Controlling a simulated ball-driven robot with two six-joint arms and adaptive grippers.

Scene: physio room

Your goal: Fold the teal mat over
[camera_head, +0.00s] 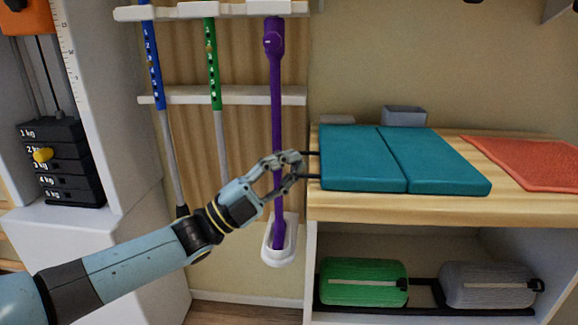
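The teal mat (362,158) lies flat and unfolded on the wooden bench top. It has two panels, with a seam between them and the right panel (433,160) beside the left one. A thin black handle (311,177) sticks out from its left edge. My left gripper (300,162) is at this handle, and its fingertips come together over the handle's outer bar, which they hide. It looks shut on the handle. My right gripper is not in view.
An orange mat (530,163) lies on the bench top (450,209) to the right. A grey bin (404,116) stands behind the teal mat. A purple crutch (275,100) stands close to my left gripper. Green (363,281) and grey (487,285) rolls lie on the shelf below.

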